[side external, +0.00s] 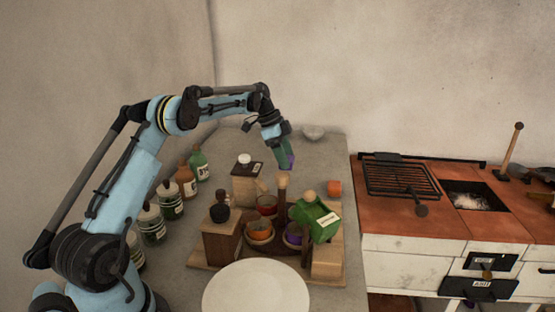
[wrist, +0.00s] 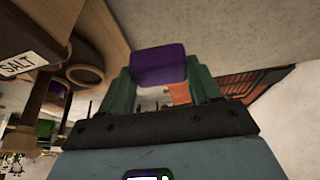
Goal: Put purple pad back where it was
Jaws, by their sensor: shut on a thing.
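The purple pad (wrist: 158,65) is held between the two green fingers of my gripper (wrist: 160,84) in the wrist view. My gripper (side external: 287,153) also shows in the side external view, shut on the pad and raised above the far part of the grey counter. Only a small bit of the purple pad (side external: 290,161) shows there, beside the fingers. Where the pad was before cannot be told from these frames.
Bottles (side external: 170,198) line the left; a white plate (side external: 256,290) is in front.

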